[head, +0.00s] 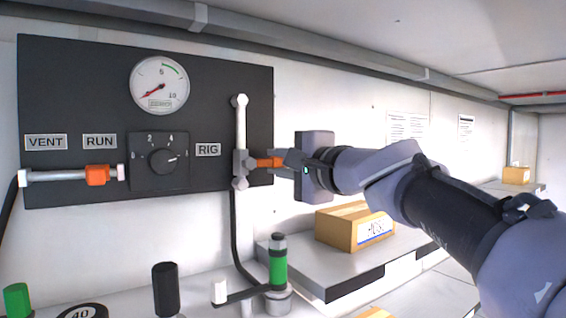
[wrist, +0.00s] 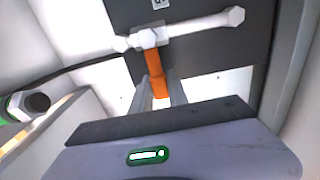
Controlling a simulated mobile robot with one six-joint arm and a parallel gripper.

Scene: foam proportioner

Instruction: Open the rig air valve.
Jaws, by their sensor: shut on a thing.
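The rig air valve (head: 240,165) sits on a vertical white pipe (head: 241,125) at the right edge of the dark panel, beside the RIG label (head: 208,150). Its orange lever (head: 265,162) points sideways to the right, across the pipe. My gripper (head: 284,162) is shut on the outer end of this lever. In the wrist view the orange lever (wrist: 153,65) runs from the valve body (wrist: 150,38) down between my two fingers (wrist: 160,90).
The panel (head: 75,80) also holds a pressure gauge (head: 160,86) with its needle at the low end, a black dial (head: 163,157) and another orange-handled valve (head: 97,175) at left. A green-and-black cylinder (head: 278,265) and a cardboard box (head: 350,225) stand below my arm.

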